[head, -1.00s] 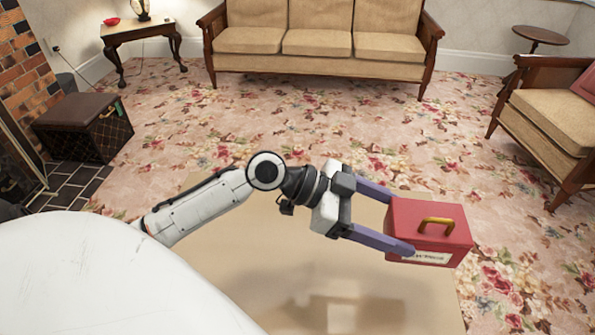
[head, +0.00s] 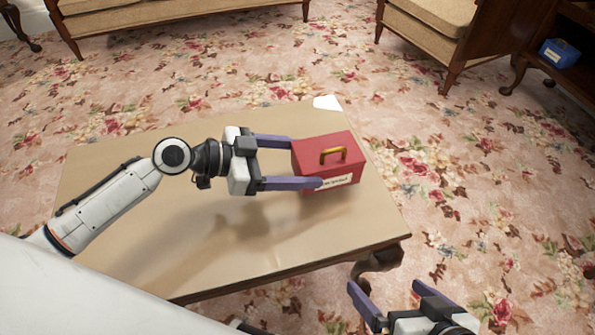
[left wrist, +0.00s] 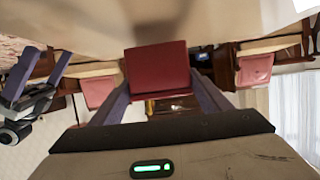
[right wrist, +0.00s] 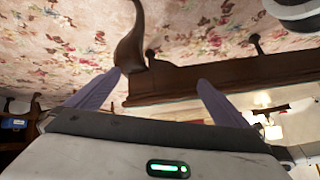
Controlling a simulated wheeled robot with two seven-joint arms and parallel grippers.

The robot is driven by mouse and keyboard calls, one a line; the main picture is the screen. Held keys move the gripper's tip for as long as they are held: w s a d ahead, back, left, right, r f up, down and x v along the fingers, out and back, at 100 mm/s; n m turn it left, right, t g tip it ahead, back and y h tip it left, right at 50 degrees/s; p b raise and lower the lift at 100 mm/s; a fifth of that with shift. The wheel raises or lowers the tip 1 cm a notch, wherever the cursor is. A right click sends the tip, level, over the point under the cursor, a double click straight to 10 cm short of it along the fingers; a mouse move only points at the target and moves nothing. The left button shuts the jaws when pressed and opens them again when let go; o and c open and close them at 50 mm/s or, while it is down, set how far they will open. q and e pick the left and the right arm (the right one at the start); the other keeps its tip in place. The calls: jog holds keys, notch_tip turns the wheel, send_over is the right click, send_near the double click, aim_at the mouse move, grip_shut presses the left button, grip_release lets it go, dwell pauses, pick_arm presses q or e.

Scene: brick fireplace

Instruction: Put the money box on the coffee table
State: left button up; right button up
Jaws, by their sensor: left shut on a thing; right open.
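The money box (head: 318,154) is a red box with a gold handle on top and a white label on its side. My left gripper (head: 307,162) is shut on it, one finger on each side. It is held upright over the right part of the coffee table (head: 150,235), with shadows on the tabletop to the left. It looks slightly above the surface. The left wrist view shows the box (left wrist: 158,68) between the fingers, the tabletop (left wrist: 70,15) upside down. My right gripper (head: 385,287) is open and empty near the table's front right corner; the table's leg shows in the right wrist view (right wrist: 131,45).
A white sheet-like thing (head: 327,103) lies at the table's far right corner. A sofa (head: 170,12) and an armchair (head: 430,30) stand beyond on the flowered carpet. A blue box (head: 559,53) sits on a dark shelf at the right. The tabletop's left part is clear.

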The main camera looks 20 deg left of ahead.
aim_at(296, 171)
pick_arm(q)
notch_tip(296, 171, down, 3)
jog(key=shift+r+b, duration=0.2)
jog(key=shift+b, duration=0.1)
pick_arm(e)
jog(key=shift+w+a+r+y, duration=0.15)
jog(key=shift+a+r+y, duration=0.2)
jog(key=shift+r, duration=0.1)
pick_arm(q)
jog(key=shift+f, duration=0.1)
pick_arm(e)
jog(key=shift+f, duration=0.1)
pick_arm(q)
jog(key=shift+f, duration=0.15)
jog(key=o, duration=1.3)
jog(key=shift+c, duration=0.2)
pick_arm(e)
jog(key=shift+a+r+t, duration=0.1)
jog(key=shift+r+t, duration=0.1)
jog(key=shift+t, duration=0.1)
pick_arm(q)
jog(key=shift+r, duration=0.2)
jog(key=p+v, duration=0.1)
jog(key=v, duration=1.1)
pick_arm(e)
jog(key=shift+s+d+f+g, duration=0.25)
jog(key=shift+d+f+g, duration=0.2)
jog(key=shift+f, duration=0.25)
